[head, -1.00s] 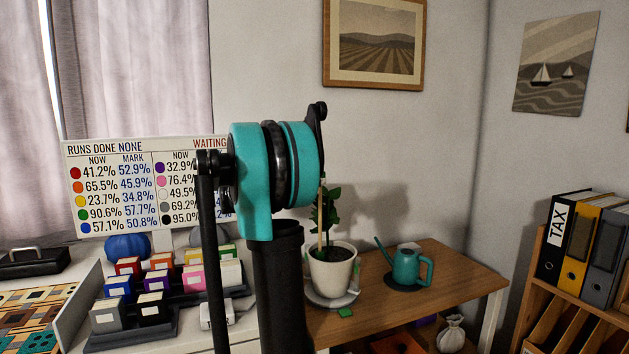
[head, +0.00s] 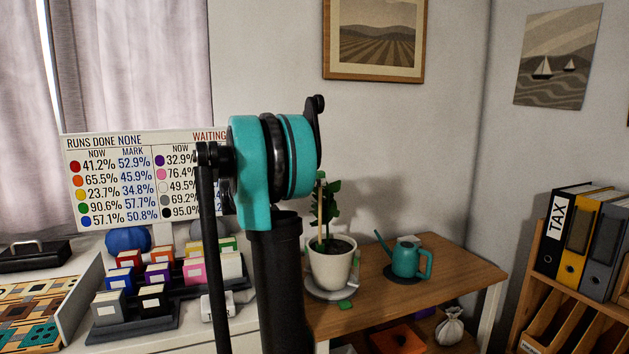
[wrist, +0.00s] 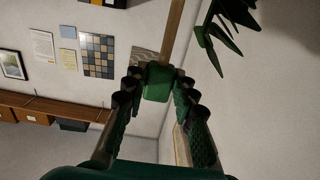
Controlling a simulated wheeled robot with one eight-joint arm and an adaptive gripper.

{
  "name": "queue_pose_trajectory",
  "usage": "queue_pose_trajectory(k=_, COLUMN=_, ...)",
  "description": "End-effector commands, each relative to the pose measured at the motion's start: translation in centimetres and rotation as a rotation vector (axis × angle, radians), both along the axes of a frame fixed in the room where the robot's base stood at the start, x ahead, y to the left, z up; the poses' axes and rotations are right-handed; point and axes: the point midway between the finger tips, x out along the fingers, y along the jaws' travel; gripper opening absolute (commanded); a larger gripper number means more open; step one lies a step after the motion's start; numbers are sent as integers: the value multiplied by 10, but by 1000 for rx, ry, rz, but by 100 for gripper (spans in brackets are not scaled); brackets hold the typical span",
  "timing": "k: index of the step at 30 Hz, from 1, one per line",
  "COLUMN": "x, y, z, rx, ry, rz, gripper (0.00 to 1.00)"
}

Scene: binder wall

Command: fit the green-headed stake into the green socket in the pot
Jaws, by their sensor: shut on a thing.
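In the wrist view my gripper (wrist: 158,88) is shut on the green head (wrist: 158,82) of the stake. Its pale wooden rod (wrist: 174,32) runs up the picture, with dark green leaves to its right. The white pot (head: 330,270) stands on a saucer on the desk, with a leafy plant (head: 332,205) in dark soil. A thin pale rod (head: 320,210) shows upright at the plant's left side; I cannot tell whether it is the held stake. I cannot make out the green socket clearly.
A teal watering can (head: 410,262) stands right of the pot on the wooden desk (head: 465,284). A small green piece (head: 345,306) lies at the saucer's front. Coloured card boxes (head: 160,272) fill the left surface. Binders (head: 560,236) stand on a shelf at the right.

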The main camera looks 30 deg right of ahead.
Motion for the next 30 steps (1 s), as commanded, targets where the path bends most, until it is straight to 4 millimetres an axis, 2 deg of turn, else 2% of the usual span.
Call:
queue_pose_trajectory(k=10, x=0, y=0, z=-8, rx=0, ry=0, rz=0, gripper=7)
queue_pose_trajectory(k=11, x=0, y=0, z=-8, rx=0, ry=0, rz=0, gripper=29)
queue_pose_trajectory(k=16, x=0, y=0, z=-8, rx=0, ry=0, rz=0, gripper=50)
queue_pose_trajectory(k=26, x=0, y=2, z=-7, rx=0, ry=0, rz=1, gripper=51)
queue_pose_trajectory(k=30, x=4, y=14, z=-7, rx=0, ry=0, rz=3, gripper=51)
